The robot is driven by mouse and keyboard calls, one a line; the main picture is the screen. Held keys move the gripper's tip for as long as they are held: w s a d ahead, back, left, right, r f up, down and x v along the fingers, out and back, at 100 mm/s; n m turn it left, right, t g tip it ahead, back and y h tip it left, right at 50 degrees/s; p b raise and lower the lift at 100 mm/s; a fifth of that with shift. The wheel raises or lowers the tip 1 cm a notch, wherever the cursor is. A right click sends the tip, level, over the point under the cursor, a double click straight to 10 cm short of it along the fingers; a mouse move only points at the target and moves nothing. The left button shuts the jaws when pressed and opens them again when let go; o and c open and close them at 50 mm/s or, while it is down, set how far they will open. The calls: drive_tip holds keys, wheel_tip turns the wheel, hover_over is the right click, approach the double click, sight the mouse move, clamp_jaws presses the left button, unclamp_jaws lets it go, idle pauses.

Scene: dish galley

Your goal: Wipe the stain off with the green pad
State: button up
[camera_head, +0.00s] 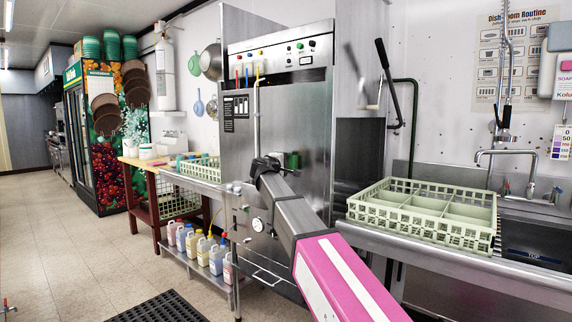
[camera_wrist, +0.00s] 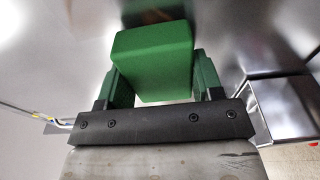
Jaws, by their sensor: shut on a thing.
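The green pad (camera_wrist: 152,62) is a block held between the two fingers of my gripper (camera_wrist: 160,85) in the wrist view. The gripper is shut on it. In the head view my gripper (camera_head: 283,160) is in front of the steel dishwasher door (camera_head: 300,120), with the pad (camera_head: 292,160) showing small and dark green at its end. I cannot tell whether the pad touches the steel. No stain can be made out in either view; my arm and the pad hide part of the door.
A pale green dish rack (camera_head: 425,230) stands on the steel counter at the right, by the sink tap (camera_head: 492,153). Several bottles (camera_head: 203,248) stand on a low shelf left of the machine. A black mat (camera_head: 160,308) lies on the floor.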

sight(307, 155)
drive_tip(key=shift+w+d, duration=0.25)
drive_tip(key=shift+w, duration=0.1)
idle(0.3)
drive_tip(key=shift+s+d, duration=1.35)
drive_tip(key=shift+d, duration=0.2)
drive_tip(key=shift+s+d, duration=0.55)
drive_tip(key=shift+d, duration=0.3)
drive_tip(key=shift+s+d, duration=0.55)
drive_tip(key=shift+d, duration=0.25)
drive_tip(key=shift+r, duration=0.85)
drive_tip(key=shift+w+a, duration=0.85)
drive_tip(key=shift+a, duration=0.2)
drive_tip(key=shift+w+a, duration=0.85)
drive_tip(key=shift+a, duration=0.25)
drive_tip(key=shift+w+a, duration=0.85)
drive_tip(key=shift+a, duration=0.2)
drive_tip(key=shift+r, duration=0.75)
drive_tip(key=shift+s+d, duration=1.3)
drive_tip(key=shift+d, duration=0.3)
drive_tip(key=shift+s+d, duration=1.3)
drive_tip(key=shift+d, duration=0.3)
